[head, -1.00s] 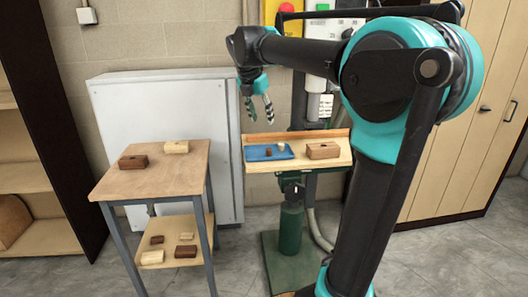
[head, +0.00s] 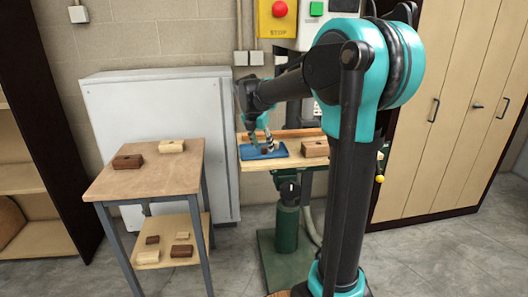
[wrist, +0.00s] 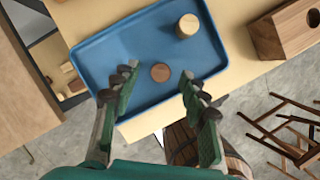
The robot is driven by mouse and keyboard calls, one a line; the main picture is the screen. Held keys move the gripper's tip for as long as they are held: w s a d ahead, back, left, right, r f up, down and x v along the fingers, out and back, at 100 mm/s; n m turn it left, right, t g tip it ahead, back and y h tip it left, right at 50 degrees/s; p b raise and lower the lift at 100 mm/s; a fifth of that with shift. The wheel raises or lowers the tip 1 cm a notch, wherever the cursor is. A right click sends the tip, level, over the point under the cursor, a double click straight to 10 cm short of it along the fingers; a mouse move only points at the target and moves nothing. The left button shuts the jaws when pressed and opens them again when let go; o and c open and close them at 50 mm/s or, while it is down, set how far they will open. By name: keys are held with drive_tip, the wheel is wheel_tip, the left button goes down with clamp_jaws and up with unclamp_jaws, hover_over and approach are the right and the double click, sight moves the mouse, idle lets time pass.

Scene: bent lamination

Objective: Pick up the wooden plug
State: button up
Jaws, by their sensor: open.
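A blue tray (head: 250,156) rests on the wooden machine table. In the wrist view two small round wooden plugs are in the tray (wrist: 95,62): a dark brown plug (wrist: 160,72) and a pale plug (wrist: 187,25) farther back. Which one the task means I cannot tell. My gripper (wrist: 158,84) is open and empty, pointing down over the tray. The dark plug shows between its two fingertips; whether it is at their height I cannot tell. In the head view my gripper (head: 260,143) hides part of the tray.
A brown block with a hole (head: 315,149) sits right of the tray and also shows in the wrist view (wrist: 287,30). A small table (head: 150,180) at left carries a dark block (head: 127,162) and a pale block (head: 171,146). Smaller blocks lie on its lower shelf (head: 163,256).

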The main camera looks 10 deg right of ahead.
drive_tip(key=shift+w+d+f, duration=0.2)
drive_tip(key=shift+f, duration=0.45)
drive_tip(key=shift+c, duration=0.6)
drive_tip(key=c, duration=0.7)
drive_tip(key=shift+r, duration=0.1)
